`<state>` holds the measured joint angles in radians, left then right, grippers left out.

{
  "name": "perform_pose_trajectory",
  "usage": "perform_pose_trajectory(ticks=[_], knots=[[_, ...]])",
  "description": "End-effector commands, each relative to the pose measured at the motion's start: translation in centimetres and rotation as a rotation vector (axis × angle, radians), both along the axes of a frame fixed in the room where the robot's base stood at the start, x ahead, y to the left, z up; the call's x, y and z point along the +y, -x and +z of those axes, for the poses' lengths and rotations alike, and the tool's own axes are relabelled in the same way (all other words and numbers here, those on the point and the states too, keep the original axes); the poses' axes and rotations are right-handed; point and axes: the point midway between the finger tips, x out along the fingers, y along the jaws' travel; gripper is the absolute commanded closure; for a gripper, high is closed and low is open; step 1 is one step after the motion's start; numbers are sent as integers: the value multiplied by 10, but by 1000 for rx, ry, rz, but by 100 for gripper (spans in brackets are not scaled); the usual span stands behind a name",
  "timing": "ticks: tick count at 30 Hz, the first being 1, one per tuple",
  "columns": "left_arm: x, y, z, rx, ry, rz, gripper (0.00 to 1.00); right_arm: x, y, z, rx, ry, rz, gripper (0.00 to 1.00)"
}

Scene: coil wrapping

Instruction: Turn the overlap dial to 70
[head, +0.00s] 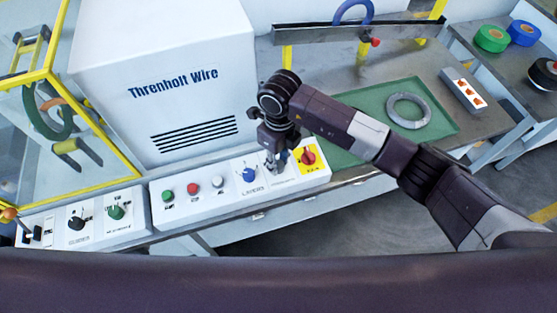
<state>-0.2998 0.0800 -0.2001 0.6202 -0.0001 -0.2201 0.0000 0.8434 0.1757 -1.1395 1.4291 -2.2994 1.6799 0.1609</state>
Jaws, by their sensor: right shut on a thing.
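The control panel (200,212) runs along the front of the white machine. My right gripper (276,162) reaches down onto its right part, between a blue dial (249,175) and a red rotary switch (308,157) on a yellow plate. It is shut on a dial there, which the fingers mostly hide. My left gripper is not in view.
Green, red and grey buttons (193,188) sit left of the blue dial. A panel with black and green knobs (116,212) lies farther left, beside a yellow-framed guard (98,188). A grey ring (408,110) lies on the green mat (447,127) behind my right arm.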

Motion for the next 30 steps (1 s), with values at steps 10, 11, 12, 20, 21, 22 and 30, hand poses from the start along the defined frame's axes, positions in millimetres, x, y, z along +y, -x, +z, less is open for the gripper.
perform_pose_trajectory(ticks=[10,11,12,20,21,22,30], knots=[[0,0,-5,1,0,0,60,-1,-1,0,-2,1,-77,100],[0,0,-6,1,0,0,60,-1,-1,-1,-2,1,-94,100],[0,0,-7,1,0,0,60,-1,0,-1,0,1,-119,100],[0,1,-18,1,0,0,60,0,-1,-1,-2,1,-335,100],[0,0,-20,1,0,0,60,-1,-1,-1,-2,1,-373,100],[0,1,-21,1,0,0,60,-1,0,-1,-2,1,-402,100],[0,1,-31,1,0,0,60,-1,0,-1,-2,-1,-658,100]])
